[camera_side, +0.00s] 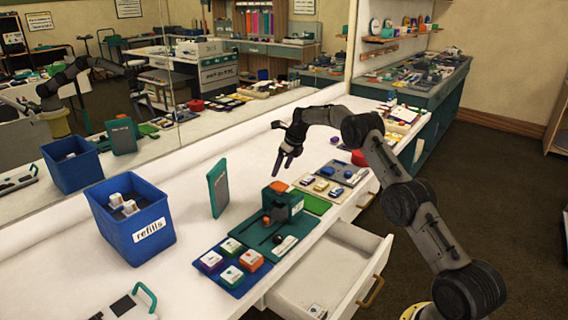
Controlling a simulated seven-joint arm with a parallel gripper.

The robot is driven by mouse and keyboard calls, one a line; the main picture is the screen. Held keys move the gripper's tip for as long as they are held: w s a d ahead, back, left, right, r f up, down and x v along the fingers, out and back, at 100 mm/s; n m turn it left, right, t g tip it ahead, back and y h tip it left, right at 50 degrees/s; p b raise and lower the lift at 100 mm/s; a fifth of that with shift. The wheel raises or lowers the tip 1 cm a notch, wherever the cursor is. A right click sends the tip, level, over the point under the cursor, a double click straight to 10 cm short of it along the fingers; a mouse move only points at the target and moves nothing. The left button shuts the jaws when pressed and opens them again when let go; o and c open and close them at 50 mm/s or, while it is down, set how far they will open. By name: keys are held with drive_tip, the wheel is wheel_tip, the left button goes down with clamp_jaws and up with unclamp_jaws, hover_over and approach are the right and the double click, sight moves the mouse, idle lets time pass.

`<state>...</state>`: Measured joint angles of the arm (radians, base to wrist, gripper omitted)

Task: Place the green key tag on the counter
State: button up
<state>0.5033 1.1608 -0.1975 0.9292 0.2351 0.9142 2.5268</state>
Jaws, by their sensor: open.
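My gripper (283,162) is open and empty. It hangs above the white counter (185,165), behind the green device and apart from it. I cannot make out the green key tag for certain. A small pale piece with dark marks (317,311) lies in the open drawer (330,270) below the counter front, too small to identify. Part of the drawer is cut off by the bottom edge.
A blue "refills" bin (133,222) holds white-topped pieces. A green upright panel (218,188), a green device (283,205) and a blue tray (205,275) of colored blocks stand on the counter. A mirror backs it. Bare counter lies between bin and panel.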

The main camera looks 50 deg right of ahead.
drive_tip(key=s+a+r+n, duration=0.8)
drive_tip(key=a+r, duration=0.2)
drive_tip(key=r, duration=0.1)
drive_tip(key=s+a+r+n, duration=0.9)
drive_tip(key=a+r, duration=0.1)
drive_tip(key=r, duration=0.2)
drive_tip(key=s+a+r+n, duration=0.1)
drive_tip(key=s+a+n, duration=0.25)
drive_tip(key=s, duration=0.35)
drive_tip(key=s+a+r+n, duration=0.1)
drive_tip(key=s+a+n, duration=0.2)
drive_tip(key=s+n, duration=0.3)
drive_tip(key=s+a+f+n, duration=0.1)
drive_tip(key=s+f+n, duration=0.1)
drive_tip(key=s, duration=0.3)
drive_tip(key=s+a+f+n, duration=0.1)
drive_tip(key=s+f+n, duration=0.1)
drive_tip(key=s+n, duration=0.2)
drive_tip(key=s+a+f+n+t, duration=0.1)
drive_tip(key=s+f+n, duration=0.1)
drive_tip(key=s, duration=0.5)
drive_tip(key=shift+s+a+f+n, duration=0.25)
drive_tip(key=shift+s+f+n, duration=0.05)
drive_tip(key=shift+n, duration=0.45)
